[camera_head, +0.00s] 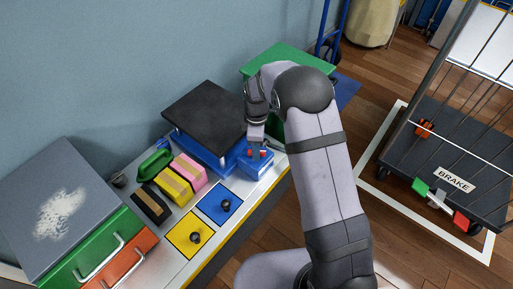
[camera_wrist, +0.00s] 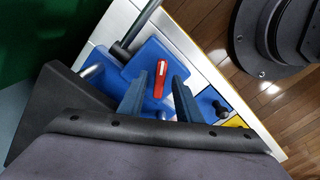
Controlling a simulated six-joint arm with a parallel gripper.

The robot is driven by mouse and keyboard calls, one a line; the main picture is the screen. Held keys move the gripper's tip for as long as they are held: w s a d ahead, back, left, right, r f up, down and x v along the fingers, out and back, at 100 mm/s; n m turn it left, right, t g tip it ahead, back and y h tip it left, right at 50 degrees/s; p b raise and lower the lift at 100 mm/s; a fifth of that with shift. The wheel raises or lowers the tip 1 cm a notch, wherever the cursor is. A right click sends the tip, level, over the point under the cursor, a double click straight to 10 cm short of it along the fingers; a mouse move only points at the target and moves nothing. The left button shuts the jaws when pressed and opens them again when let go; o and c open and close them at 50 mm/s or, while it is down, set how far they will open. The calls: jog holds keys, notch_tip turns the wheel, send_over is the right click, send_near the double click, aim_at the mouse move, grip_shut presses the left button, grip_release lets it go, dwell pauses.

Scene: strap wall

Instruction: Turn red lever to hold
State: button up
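The red lever (camera_wrist: 160,79) has a pale mark at its upper end and sits on a blue block (camera_wrist: 142,62). In the wrist view my gripper (camera_wrist: 159,77) is open, with one blue-grey finger on each side of the lever. I see gaps between the lever and both fingers, but cannot tell the height of the tips above the block. In the head view my gripper (camera_head: 257,147) is over the blue block (camera_head: 258,166); only small red bits of the lever (camera_head: 264,154) show beside the fingers. No hold label is readable.
A black-topped press-like stand (camera_head: 208,115) is just left of the block. Pink and yellow blocks (camera_head: 175,184), blue and yellow panels with black knobs (camera_head: 217,204), and a drawer unit (camera_head: 65,215) lie further left. A brake-labelled cart (camera_head: 450,150) stands on the floor at right.

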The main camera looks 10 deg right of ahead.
grip_shut()
jog(key=shift+r+m+p, duration=0.1)
jog(key=shift+m+p, duration=0.2)
jog(key=shift+p, duration=0.15)
jog(key=shift+r+m+p, duration=0.1)
jog(key=shift+m+p, duration=0.7)
jog(key=shift+p, duration=0.25)
jog(key=m+p, duration=0.3)
jog(key=shift+m, duration=0.3)
jog(key=m+p, duration=0.3)
jog(key=m, duration=0.1)
jog(key=shift+m+p, duration=0.8)
jog(key=shift+m, duration=1.3)
jog(key=shift+f, duration=0.2)
